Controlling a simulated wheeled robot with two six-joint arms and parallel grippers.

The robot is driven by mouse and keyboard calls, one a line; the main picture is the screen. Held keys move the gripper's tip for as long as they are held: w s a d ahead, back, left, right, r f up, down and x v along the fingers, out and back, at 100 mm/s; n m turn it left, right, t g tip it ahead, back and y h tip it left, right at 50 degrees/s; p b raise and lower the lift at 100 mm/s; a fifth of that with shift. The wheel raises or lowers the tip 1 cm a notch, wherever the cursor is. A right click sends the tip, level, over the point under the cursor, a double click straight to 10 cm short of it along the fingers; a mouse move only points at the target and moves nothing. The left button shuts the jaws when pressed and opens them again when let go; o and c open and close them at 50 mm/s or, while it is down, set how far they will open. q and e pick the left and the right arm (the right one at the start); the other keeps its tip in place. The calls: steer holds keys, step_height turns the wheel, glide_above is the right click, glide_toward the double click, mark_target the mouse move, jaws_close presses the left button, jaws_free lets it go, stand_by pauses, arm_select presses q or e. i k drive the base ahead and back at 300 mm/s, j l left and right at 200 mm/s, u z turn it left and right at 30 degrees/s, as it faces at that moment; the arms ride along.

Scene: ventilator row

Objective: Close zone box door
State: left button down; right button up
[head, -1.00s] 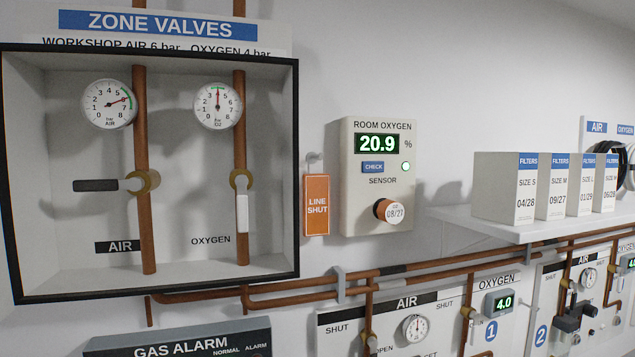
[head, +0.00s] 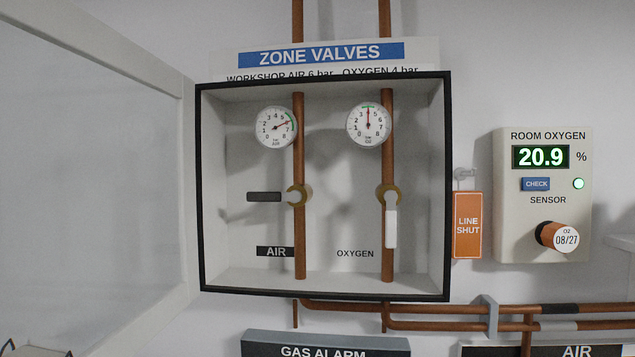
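The zone valve box (head: 448,190) is on the wall in the middle of the view, with a black rim and an open front. Its door (head: 186,190), a pale frame around a clear pane, stands wide open. It is hinged at the box's left edge and swings out toward me, filling the left of the view. Inside, the black air handle (head: 263,197) lies level and the white oxygen handle (head: 391,227) hangs straight down. Neither of my grippers can be made out.
An orange LINE SHUT tag (head: 467,225) hangs just right of the box. The room oxygen sensor (head: 542,195) is farther right. The gas alarm panel (head: 325,345) is below the box, and copper pipes (head: 450,310) run right. Small dark shapes at the bottom left corner are unclear.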

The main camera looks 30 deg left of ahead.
mark_target(62, 24)
steer(key=k+j, duration=0.15)
steer(key=j, duration=0.15)
steer(key=k+j, duration=0.15)
steer(key=j, duration=0.2)
steer(key=k+j+u, duration=0.1)
steer(key=j, duration=0.2)
steer(key=k+j, duration=0.2)
steer(key=j, duration=0.15)
steer(key=k+j, duration=0.15)
steer(key=j, duration=0.15)
